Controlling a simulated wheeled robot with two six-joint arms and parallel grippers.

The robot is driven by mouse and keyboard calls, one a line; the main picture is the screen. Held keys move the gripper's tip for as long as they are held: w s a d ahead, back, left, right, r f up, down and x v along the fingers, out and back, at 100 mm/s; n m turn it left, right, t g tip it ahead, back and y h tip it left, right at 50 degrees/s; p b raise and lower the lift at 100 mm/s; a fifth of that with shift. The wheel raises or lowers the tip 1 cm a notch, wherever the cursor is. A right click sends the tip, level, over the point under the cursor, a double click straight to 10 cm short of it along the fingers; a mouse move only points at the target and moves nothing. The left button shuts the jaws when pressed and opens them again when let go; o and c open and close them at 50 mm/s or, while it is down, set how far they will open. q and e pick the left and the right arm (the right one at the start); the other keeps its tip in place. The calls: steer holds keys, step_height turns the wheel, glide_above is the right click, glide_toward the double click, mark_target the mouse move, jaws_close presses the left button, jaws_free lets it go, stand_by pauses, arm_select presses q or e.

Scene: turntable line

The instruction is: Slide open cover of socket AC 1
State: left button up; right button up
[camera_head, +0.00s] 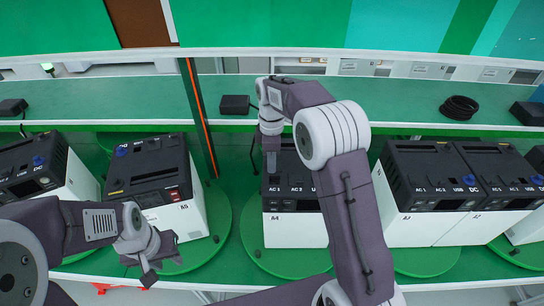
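A white and dark-topped power unit, marked 4 on its front (296,228), stands on a green round turntable plate (262,262) at the centre. Its top carries the labels AC 1 (273,189) and AC 2 (296,189). My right gripper (271,170) points down at the top of this unit, just behind the AC 1 label. It hides the AC 1 socket and its cover, and I cannot tell whether it touches them. Its fingers are seen edge-on. My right arm hides the unit's right part. My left gripper (163,268) is open and empty, low in front of the unit marked 5.
The unit marked 5 (182,220) stands to the left, with another unit (84,187) beyond it. More units (408,222) stand to the right. A black box (235,104) and a coiled black cable (459,106) lie on the green shelf (330,95) behind. An orange-edged post (201,120) rises left of centre.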

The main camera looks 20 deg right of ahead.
step_height(320, 180, up, 9)
steer(key=shift+f, duration=0.2)
steer(key=shift+d+f, duration=0.1)
